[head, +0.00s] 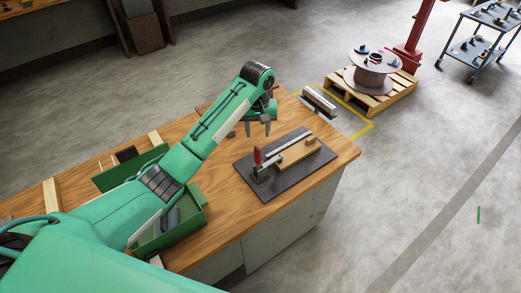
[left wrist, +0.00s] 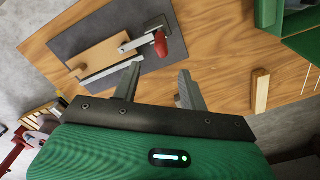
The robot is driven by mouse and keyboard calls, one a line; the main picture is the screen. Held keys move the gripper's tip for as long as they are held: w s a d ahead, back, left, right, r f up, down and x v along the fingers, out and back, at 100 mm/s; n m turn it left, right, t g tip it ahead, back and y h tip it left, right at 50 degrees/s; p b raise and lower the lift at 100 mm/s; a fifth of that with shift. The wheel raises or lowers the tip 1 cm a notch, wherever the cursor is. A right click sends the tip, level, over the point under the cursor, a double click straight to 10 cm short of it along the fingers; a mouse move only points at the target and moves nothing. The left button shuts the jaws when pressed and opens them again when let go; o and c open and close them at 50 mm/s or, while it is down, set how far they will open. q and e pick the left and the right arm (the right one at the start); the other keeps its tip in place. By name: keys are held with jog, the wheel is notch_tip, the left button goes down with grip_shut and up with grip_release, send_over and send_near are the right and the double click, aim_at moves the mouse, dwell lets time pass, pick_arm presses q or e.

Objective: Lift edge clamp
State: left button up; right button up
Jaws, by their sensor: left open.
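The edge clamp, with a red handle (head: 258,156) and a dark base, stands on a dark mat (head: 250,185) on the wooden bench. A long grey metal bar runs from near the handle beside a light wooden block (head: 297,152). In the left wrist view the red handle (left wrist: 161,43) and the wooden block (left wrist: 98,58) lie beyond my fingers. My left gripper (head: 258,129) is open and empty, fingers pointing down, above the far side of the mat. Its open fingers also show in the left wrist view (left wrist: 158,80). My right gripper is not in view.
A green box (head: 185,222) with an open lid sits under my left arm on the bench (head: 228,218). A metal piece (head: 319,103) lies beyond the bench's far corner. A reel (head: 373,72) stands on a pallet (head: 385,97) on the floor. Bare bench surrounds the mat.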

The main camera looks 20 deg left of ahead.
pick_arm(q)
jog(key=p, duration=0.1)
send_over(258, 157)
jog(key=f, duration=0.4)
jog(key=shift+w+a, duration=0.3)
jog(key=shift+w, duration=0.1)
jog(key=f, duration=0.2)
jog(key=f+p, duration=0.1)
jog(key=f, duration=0.1)
jog(key=shift+w, duration=0.2)
notch_tip(258, 157, down, 5)
jog(key=shift+r+p, duration=0.2)
jog(key=shift+p, duration=0.1)
jog(key=shift+f, duration=0.3)
jog(key=c, duration=0.9)
grip_shut()
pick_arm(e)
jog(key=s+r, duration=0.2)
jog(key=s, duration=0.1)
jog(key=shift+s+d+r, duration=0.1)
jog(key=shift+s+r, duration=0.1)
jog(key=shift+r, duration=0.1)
